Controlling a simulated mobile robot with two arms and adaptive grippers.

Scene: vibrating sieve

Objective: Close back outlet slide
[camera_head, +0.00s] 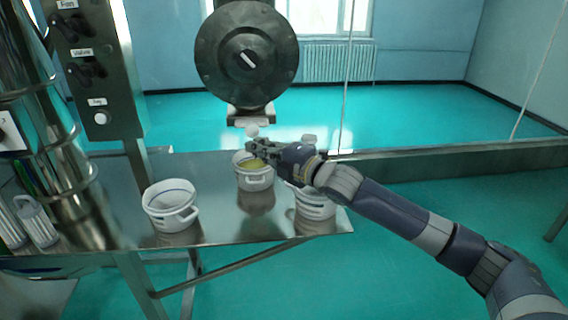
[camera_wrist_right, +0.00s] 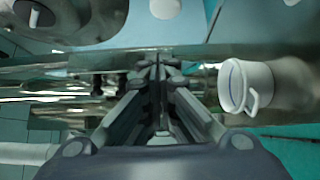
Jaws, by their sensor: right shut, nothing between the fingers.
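A dark metal motor-like unit with a round face (camera_head: 220,60) hangs at the top centre in the head view. A metal outlet-like piece (camera_head: 251,112) is under it, with a white round knob (camera_head: 251,130) just below. I cannot tell whether this is the back outlet slide or how far it stands open. My right gripper (camera_head: 254,144) is just below the knob, above a white pot, and is shut and empty. I cannot tell whether it touches the knob. In the right wrist view the closed fingers (camera_wrist_right: 158,62) point at the machine parts. My left gripper is not in view.
A white pot (camera_head: 254,181) with yellowish contents stands under my right gripper. Another white pot (camera_head: 171,212) stands to the left, and a third (camera_head: 312,208) is partly hidden by my right arm. They stand on a metal table (camera_head: 225,222). A switch panel (camera_head: 95,60) is at upper left.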

